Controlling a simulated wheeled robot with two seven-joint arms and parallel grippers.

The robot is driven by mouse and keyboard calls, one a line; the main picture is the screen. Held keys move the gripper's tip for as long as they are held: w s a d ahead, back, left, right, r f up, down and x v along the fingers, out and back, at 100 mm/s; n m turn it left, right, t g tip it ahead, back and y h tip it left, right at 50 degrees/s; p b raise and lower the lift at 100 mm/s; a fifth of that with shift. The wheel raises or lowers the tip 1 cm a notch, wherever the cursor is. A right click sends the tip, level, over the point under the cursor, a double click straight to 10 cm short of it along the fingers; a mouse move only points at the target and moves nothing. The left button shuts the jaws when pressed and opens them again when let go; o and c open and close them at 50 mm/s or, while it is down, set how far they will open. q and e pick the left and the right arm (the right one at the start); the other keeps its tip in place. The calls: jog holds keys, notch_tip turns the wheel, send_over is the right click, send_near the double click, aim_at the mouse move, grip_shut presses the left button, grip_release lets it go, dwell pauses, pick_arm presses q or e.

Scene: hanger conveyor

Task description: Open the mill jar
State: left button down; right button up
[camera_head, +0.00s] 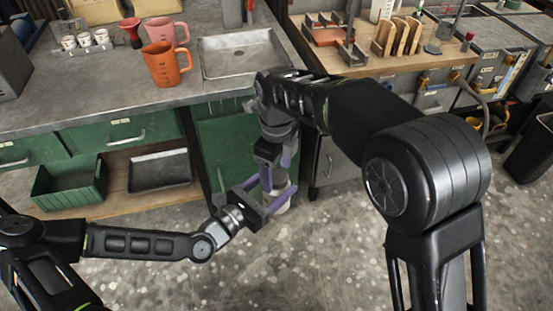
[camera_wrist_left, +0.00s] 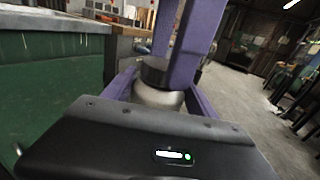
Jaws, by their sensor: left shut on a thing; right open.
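The mill jar has a pale body and a dark lid. In the left wrist view, the dark lid (camera_wrist_left: 155,74) sits on the pale jar body (camera_wrist_left: 158,98). In the head view the jar (camera_head: 283,208) is low in front of the green cabinet, largely hidden by the grippers. My left gripper (camera_head: 266,194) is shut on the jar body, a purple finger on each side. My right gripper (camera_head: 278,170) comes down from above and is open; its purple fingers (camera_wrist_left: 182,42) are beside the lid. I cannot tell whether they touch it.
A grey counter (camera_head: 105,95) with an orange pitcher (camera_head: 165,66), a pink pitcher (camera_head: 167,32) and a metal tray (camera_head: 240,53) stands behind. A wooden-topped bench (camera_head: 400,62) is at the back right. A green bin (camera_head: 70,182) sits on a low shelf. The floor in front is clear.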

jog(key=shift+f, duration=0.35)
jog(key=shift+c, duration=0.4)
